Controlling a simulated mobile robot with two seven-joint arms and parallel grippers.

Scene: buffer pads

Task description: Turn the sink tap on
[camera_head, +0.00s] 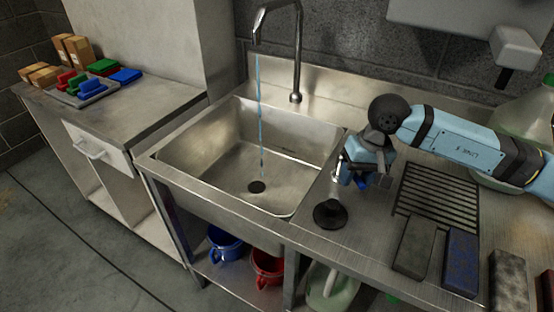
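The metal tap (298,50) rises behind the steel sink (222,140), its curved spout hanging over the basin. A thin blue stream of water (260,115) runs from the spout down to the dark drain (256,186). My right gripper (352,183) is low at the sink's right rim, pointing down. A small shiny piece (338,172) shows beside its fingers; whether they touch it is unclear. Its finger gap is hidden from this angle. A black round knob-like piece (330,213) is on the counter just below the gripper. My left gripper is out of view.
A ribbed drain area (438,195) and several dark pads (414,248) lie on the counter to the right. A blue pot (224,244) and a red pot (267,266) stand on the shelf below. Coloured blocks (103,67) sit on the left cabinet. A wall dispenser (515,47) hangs upper right.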

